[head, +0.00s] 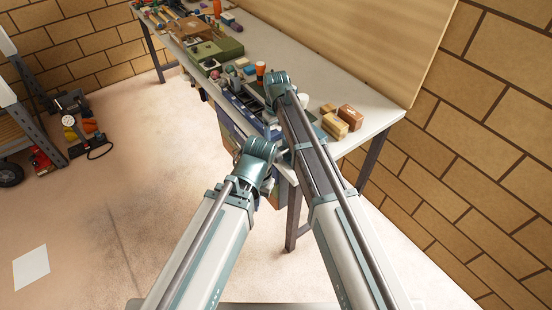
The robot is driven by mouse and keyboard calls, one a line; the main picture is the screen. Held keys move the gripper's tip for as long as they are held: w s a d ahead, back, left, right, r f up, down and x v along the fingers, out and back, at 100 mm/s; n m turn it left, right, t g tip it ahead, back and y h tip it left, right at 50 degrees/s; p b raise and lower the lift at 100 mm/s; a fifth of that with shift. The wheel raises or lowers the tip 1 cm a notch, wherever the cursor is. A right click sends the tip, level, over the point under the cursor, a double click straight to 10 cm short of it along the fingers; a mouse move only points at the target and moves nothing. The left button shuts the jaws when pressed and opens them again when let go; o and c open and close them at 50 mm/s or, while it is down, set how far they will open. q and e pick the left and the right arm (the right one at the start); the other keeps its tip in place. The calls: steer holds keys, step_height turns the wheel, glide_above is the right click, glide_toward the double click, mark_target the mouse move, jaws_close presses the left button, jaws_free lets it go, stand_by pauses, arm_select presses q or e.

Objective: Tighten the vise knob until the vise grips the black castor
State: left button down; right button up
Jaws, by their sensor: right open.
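A blue-grey shape that looks like the vise (237,106) is at the near edge of the workbench, left of my right arm. My arms partly cover it. I cannot make out its knob or the black castor at this size, nor whether its jaws touch anything. My right arm reaches over the bench, and my right gripper (252,91) shows small and partly covered beyond its elbow, close to the vise area. It is open; I cannot tell whether it touches anything. My left arm ends in view at its elbow near the bench front, and its gripper is hidden.
The long workbench (365,112) stands along a wooden panel. An olive case (229,48), an orange cup (260,70) and several small items crowd its far part. A brown block (350,117) and a tan block (334,126) lie right of my right arm. Open floor lies left.

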mark_target(276, 157)
step_height(276, 157, down, 9)
steer(key=b, duration=0.8)
steer(key=shift+r, duration=0.1)
jaws_close()
